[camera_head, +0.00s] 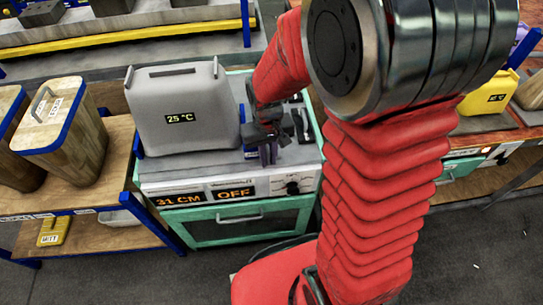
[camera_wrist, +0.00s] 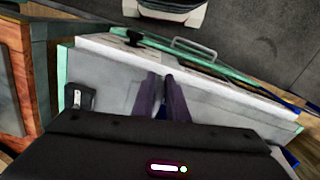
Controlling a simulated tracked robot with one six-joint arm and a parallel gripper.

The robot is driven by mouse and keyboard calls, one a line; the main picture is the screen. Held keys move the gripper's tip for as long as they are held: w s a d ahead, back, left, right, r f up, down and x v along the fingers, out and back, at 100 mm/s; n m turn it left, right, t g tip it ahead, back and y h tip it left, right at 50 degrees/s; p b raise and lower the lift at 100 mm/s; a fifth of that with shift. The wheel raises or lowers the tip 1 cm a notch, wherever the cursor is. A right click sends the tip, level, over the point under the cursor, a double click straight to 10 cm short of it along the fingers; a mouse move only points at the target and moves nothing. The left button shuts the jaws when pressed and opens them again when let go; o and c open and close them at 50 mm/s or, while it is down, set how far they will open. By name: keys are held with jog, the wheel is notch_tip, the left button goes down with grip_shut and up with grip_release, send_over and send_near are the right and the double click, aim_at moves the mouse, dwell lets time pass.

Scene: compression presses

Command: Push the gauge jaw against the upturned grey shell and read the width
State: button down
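The upturned grey shell (camera_head: 185,108) stands on the left of the bench top (camera_head: 290,155), its display reading "25 °C". My gripper (camera_head: 268,154) is low over the bench, just right of the shell. In the wrist view its two purple fingers (camera_wrist: 160,92) are close together with a narrow gap. A bit of blue shows between them, and I cannot tell whether they grip it.
A small black device (camera_head: 301,124) stands right of my gripper and also shows in the wrist view (camera_wrist: 79,98). A knob (camera_head: 292,187) and green drawer (camera_head: 240,222) are on the bench front. Wooden bins (camera_head: 68,130) stand left, a yellow container (camera_head: 487,96) right.

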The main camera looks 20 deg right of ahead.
jog(key=shift+w+a, duration=0.1)
jog(key=shift+a, duration=0.1)
jog(key=c, duration=1.8)
grip_release()
jog(key=shift+c, duration=0.2)
jog(key=shift+r, duration=0.15)
notch_tip(320, 180, up, 14)
jog(key=shift+f, duration=0.25)
jog(key=shift+f, duration=0.1)
